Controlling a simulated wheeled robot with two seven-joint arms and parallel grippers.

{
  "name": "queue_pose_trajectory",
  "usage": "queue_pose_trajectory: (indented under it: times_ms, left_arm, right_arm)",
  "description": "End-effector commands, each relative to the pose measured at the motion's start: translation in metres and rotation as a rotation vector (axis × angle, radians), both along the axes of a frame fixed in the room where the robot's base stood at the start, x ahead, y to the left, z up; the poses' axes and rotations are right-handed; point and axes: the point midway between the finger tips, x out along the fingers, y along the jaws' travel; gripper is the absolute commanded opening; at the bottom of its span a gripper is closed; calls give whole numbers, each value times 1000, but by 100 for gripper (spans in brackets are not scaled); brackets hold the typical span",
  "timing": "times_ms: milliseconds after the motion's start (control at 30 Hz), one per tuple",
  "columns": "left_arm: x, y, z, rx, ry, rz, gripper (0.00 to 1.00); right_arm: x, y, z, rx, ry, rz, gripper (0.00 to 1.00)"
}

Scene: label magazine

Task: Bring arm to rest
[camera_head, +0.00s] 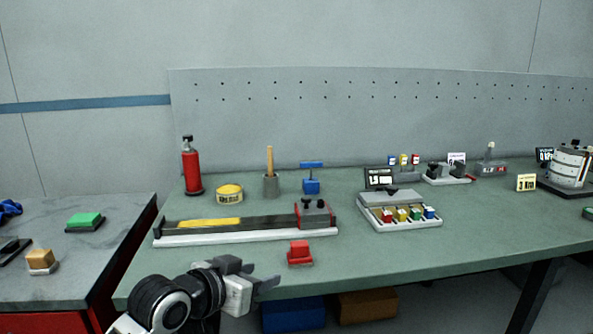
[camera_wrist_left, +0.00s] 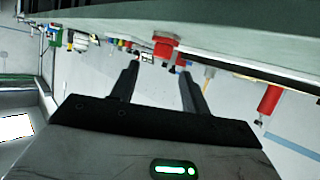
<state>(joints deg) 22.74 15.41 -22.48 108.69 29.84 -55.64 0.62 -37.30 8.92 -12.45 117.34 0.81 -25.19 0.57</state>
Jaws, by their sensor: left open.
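My left gripper (camera_head: 262,277) is at the front edge of the green-topped workbench (camera_head: 350,260). It is open, and nothing shows between its fingers. In the left wrist view both dark fingers (camera_wrist_left: 159,85) stand apart, with the bench edge and a red block beyond them. The red block (camera_head: 300,252) sits on the bench near its front edge, just beyond and to the right of the gripper; it also shows in the left wrist view (camera_wrist_left: 164,46). The two look apart. My right gripper is not in either view.
A long rail fixture (camera_head: 180,237) lies behind the red block. A tray with coloured blocks (camera_head: 380,222) is to its right. A red extinguisher (camera_head: 192,172) and yellow tin (camera_head: 229,194) stand behind. A grey side table (camera_head: 110,240) is at left. Blue (camera_head: 293,314) and brown (camera_head: 367,305) bins are below.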

Motion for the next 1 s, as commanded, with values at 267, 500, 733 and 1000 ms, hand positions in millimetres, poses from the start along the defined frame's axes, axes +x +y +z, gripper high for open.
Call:
queue_pose_trajectory:
  times_ms: [267,500,733,1000]
  left_arm:
    - [-50,16,-92,-21,70,101,46]
    - [-154,48,-192,26,152,236,46]
    - [-231,69,-232,97,195,295,46]
    - [-246,73,-237,113,200,303,46]
  right_arm:
    - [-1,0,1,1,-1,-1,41]
    - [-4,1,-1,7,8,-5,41]
    - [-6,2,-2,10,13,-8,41]
    - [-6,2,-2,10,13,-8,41]
